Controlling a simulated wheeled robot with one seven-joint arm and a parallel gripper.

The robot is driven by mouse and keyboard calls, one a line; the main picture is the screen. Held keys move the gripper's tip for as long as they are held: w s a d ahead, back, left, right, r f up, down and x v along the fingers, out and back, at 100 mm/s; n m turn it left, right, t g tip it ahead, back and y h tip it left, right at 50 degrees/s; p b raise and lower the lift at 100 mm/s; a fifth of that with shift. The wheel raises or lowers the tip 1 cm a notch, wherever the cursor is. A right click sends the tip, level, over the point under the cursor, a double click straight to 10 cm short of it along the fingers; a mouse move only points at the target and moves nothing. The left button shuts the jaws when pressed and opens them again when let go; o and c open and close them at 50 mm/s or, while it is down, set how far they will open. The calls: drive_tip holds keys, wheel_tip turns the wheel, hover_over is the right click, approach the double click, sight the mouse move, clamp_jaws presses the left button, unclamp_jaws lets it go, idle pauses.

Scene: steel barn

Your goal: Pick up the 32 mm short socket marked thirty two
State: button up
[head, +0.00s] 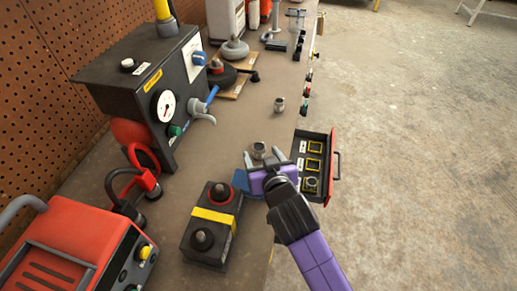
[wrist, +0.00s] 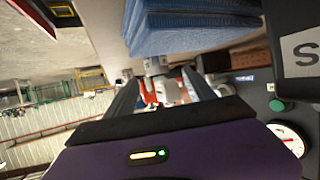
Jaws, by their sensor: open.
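My gripper (head: 264,157) is purple with grey fingers, open, low over the bench. In the wrist view its two dark fingers (wrist: 160,88) point away from the camera, spread apart. A small metal socket (head: 258,150) stands on the bench just beyond the fingertips in the head view; I cannot tell whether it is between them. A second socket (head: 279,105) stands farther back. A third (head: 311,184) sits in the near compartment of the open red-and-black tray (head: 327,190). No size marking is readable. Small pale shapes between the fingers in the wrist view are unclear.
A blue item (head: 241,180) lies beside my gripper and looms close in the wrist view (wrist: 190,25). A black block with a yellow band (head: 213,218) is at the near left. A dark gauge machine (head: 140,85) stands left. Open bench lies between it and the sockets.

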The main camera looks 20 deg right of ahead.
sight(260, 149)
drive_tip(key=x, duration=0.4)
drive_tip(key=shift+d+f, duration=0.15)
drive_tip(key=shift+d, duration=0.05)
clamp_jaws()
